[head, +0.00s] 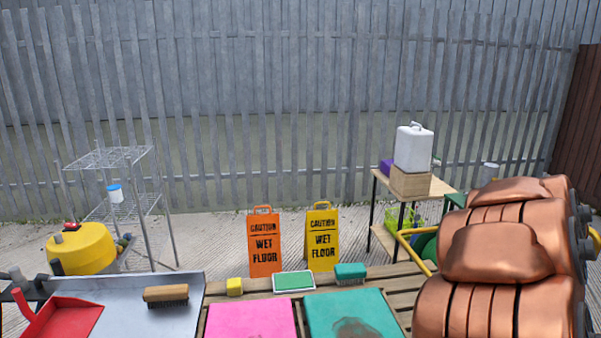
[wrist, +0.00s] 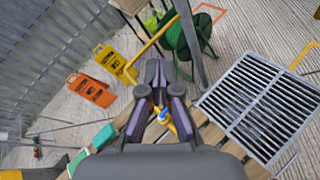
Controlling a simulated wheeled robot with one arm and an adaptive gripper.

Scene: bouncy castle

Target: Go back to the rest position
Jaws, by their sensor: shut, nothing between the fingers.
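My gripper (wrist: 158,88) shows in the wrist view, with its two dark fingers together and nothing held between them. It is above the wooden slatted table (wrist: 213,133), whose slats show below and to the right of the fingers. A small blue and yellow item (wrist: 168,117) shows close beside and partly behind the fingers; its shape is hard to tell. The gripper does not show in the head view.
The table holds a pink mat (head: 250,318), a teal mat (head: 352,315), a brush (head: 166,295) and a red dustpan (head: 62,318). A metal grate (wrist: 262,106) lies right of the gripper. Wet-floor signs (head: 264,242) (head: 322,238) stand behind the table.

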